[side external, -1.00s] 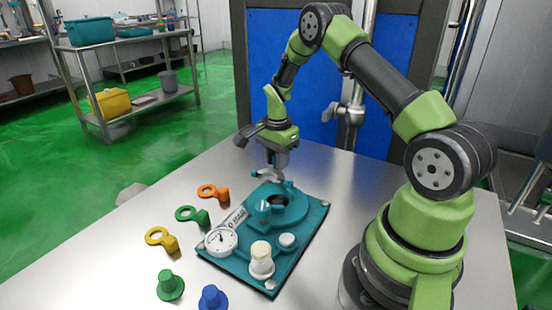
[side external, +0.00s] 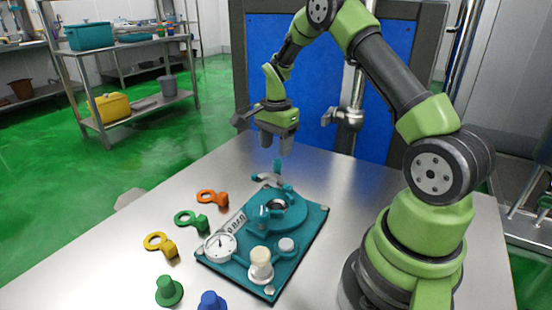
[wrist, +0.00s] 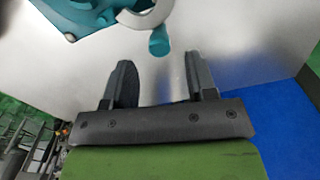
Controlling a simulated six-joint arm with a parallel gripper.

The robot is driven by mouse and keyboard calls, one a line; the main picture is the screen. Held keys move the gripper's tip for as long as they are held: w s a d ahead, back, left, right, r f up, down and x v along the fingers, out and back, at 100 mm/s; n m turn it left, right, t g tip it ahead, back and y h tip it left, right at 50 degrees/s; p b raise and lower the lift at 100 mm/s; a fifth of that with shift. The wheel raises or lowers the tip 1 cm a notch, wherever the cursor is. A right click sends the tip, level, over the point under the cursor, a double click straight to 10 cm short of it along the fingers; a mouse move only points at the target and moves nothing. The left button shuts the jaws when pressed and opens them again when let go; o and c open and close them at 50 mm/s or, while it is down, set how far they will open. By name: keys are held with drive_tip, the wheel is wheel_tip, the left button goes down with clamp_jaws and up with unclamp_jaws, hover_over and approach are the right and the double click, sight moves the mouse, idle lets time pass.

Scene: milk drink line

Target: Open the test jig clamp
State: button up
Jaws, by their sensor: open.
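The test jig is a teal plate (side external: 308,228) on the metal table, with a round teal housing, a white dial gauge (side external: 220,246) and a cream knob (side external: 261,262). At its far edge is the clamp, a curved silver piece (side external: 268,180) with a teal-tipped handle (side external: 277,165) standing up. In the wrist view the silver piece (wrist: 146,14) and teal handle tip (wrist: 159,42) show at the top, beyond the fingertips. My gripper (side external: 277,144) is open and empty, above the handle and apart from it. Its two spread fingers also show in the wrist view (wrist: 160,68).
Left of the jig lie orange (side external: 211,198), green (side external: 191,220) and yellow (side external: 160,243) ring-ended pieces. A green knobbed piece (side external: 169,291) and a blue one (side external: 212,301) stand at the front. The table behind the jig is clear. A blue panel (side external: 300,80) stands beyond.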

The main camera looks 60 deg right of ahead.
sight(276, 160)
drive_tip(key=shift+r, duration=2.2)
drive_tip(key=s+a+r+n+t, duration=0.2)
drive_tip(key=s+a+r+n, duration=0.15)
drive_tip(key=a+r, duration=0.3)
drive_tip(key=s+a+r+n+t, duration=0.1)
drive_tip(key=s+a+r+n, duration=0.1)
drive_tip(key=a+r+n, duration=0.4)
drive_tip(key=s+a+r+n+t+y, duration=0.1)
drive_tip(key=s+a+n+t, duration=0.1)
drive_tip(key=s, duration=0.4)
drive_tip(key=s+a+r+n+t+y, duration=0.1)
drive_tip(key=s+a+r+n+t, duration=0.1)
drive_tip(key=s+a+n, duration=0.2)
drive_tip(key=s+a, duration=0.1)
drive_tip(key=s, duration=0.2)
drive_tip(key=shift+a+r+n, duration=0.25)
drive_tip(key=shift+n, duration=0.1)
